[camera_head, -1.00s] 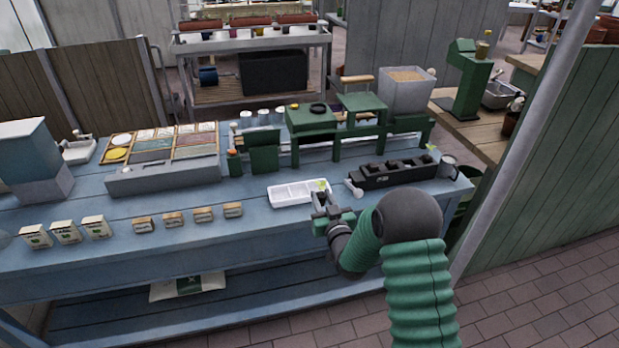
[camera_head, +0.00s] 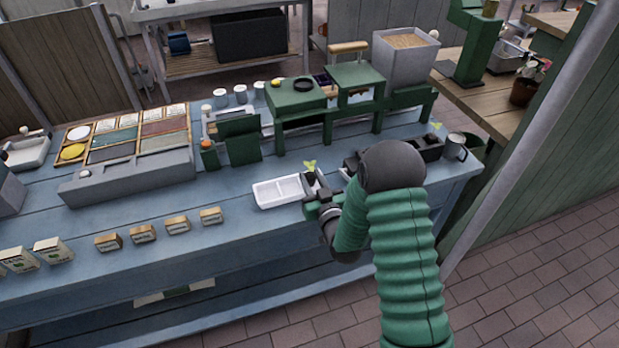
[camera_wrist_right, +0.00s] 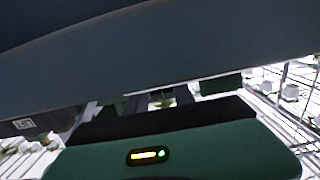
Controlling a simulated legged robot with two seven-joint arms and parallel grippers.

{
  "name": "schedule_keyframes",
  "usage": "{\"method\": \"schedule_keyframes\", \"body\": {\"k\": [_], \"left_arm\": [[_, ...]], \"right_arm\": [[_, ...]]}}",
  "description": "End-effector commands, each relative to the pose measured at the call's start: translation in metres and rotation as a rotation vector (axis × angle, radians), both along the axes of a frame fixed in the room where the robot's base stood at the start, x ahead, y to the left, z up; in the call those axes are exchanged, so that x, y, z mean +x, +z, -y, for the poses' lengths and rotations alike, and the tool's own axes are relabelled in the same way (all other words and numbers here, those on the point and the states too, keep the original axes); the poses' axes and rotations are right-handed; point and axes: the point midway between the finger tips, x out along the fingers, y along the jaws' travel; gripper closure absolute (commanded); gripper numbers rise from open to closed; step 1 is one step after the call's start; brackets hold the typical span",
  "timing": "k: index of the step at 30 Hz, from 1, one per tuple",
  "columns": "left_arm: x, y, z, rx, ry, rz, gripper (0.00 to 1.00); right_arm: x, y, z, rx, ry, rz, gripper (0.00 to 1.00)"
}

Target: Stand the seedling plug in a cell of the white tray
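The white tray (camera_head: 264,198) lies on the blue bench, with divided cells. My right gripper (camera_head: 315,186) is low at the tray's right end and covers part of it. The seedling plug's green leaves (camera_head: 310,164) stick up just behind and above the fingertips; the plug body is hidden. I cannot tell whether the fingers grip it or whether it touches the tray. In the right wrist view, dark and green gripper parts block most of the picture, with a small green patch (camera_wrist_right: 165,101) beyond them. My left gripper is not in view.
A black tray (camera_head: 430,147) with another seedling stands right, partly behind my arm, beside a metal mug (camera_head: 454,147). Green stands (camera_head: 300,100) are behind. Small labelled boxes (camera_head: 177,225) line the front left. Bench space left of the white tray is clear.

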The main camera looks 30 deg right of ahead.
Motion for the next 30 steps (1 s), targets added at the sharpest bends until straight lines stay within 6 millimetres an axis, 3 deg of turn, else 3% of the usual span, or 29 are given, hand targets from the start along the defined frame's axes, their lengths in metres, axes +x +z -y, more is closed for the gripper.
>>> {"method": "schedule_keyframes", "body": {"k": [3,14,17,25,27,30], "left_arm": [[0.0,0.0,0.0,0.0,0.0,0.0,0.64],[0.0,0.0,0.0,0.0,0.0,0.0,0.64],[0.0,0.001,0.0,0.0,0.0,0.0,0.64],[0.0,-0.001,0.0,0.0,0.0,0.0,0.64],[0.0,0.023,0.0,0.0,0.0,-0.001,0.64],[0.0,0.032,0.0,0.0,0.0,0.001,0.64]], "right_arm": [[0.0,-0.002,0.0,0.0,-0.001,-0.004,0.5],[-0.004,-0.001,-0.001,0.001,0.0,-0.003,0.5],[-0.02,0.0,-0.005,0.001,0.0,-0.004,0.5],[-0.09,0.003,-0.022,0.001,-0.001,-0.006,0.5],[-0.1,0.012,-0.024,0.002,-0.001,-0.01,0.5],[-0.11,0.01,-0.027,0.002,0.0,-0.006,0.5]]}}
